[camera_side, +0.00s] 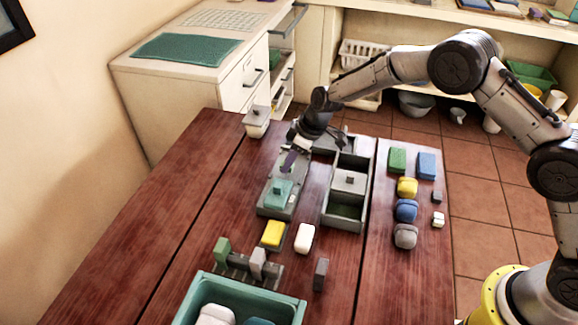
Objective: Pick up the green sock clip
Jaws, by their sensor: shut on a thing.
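A small green upright piece (222,248), which looks like the green sock clip, stands at the left end of a low dark rack (238,265) near the front of the table. A grey piece (257,263) stands on the same rack. My gripper (293,148) is well behind them, over the far part of a long grey tray (268,210). It is shut on a small purple piece (289,162) that points down toward the tray. Whether that piece touches the tray is unclear. The fingertips are small and partly hidden in this view.
A teal lidded dish (279,194) sits in the tray's near part. A grey divided box (343,208) stands right of it, and a teal bin (245,292) in front. Yellow (274,232) and white (305,239) blocks lie between. The table's left side is clear.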

